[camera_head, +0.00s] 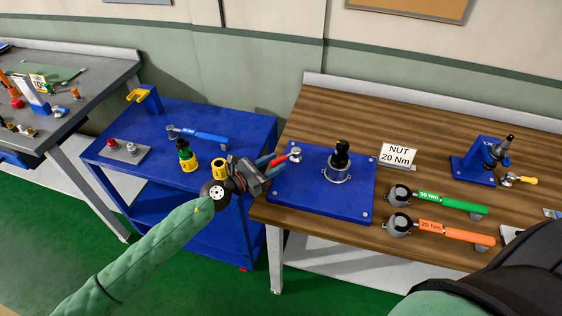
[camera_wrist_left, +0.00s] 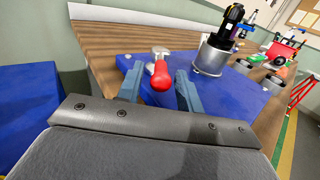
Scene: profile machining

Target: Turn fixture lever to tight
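The fixture is a blue plate (camera_head: 315,208) at the left end of the wooden table, with a metal cup holding a black-topped part (camera_head: 338,165). Its lever (camera_head: 278,161) has a red handle and a silver pivot (camera_head: 295,154) at the plate's back left; the handle points left. My left gripper (camera_head: 272,168) is at the plate's left edge. In the left wrist view its two fingers stand apart, one on each side of the red handle (camera_wrist_left: 160,76), with visible gaps. My right gripper is out of the picture; part of my right arm shows at the lower right.
A blue cart (camera_head: 225,123) with a blue torque wrench (camera_head: 200,134) and small parts stands left. On the wooden table (camera_head: 305,110) are a "NUT 20 Nm" sign (camera_head: 397,155), green (camera_head: 440,202) and orange wrenches (camera_head: 440,231), and a blue stand (camera_head: 473,165).

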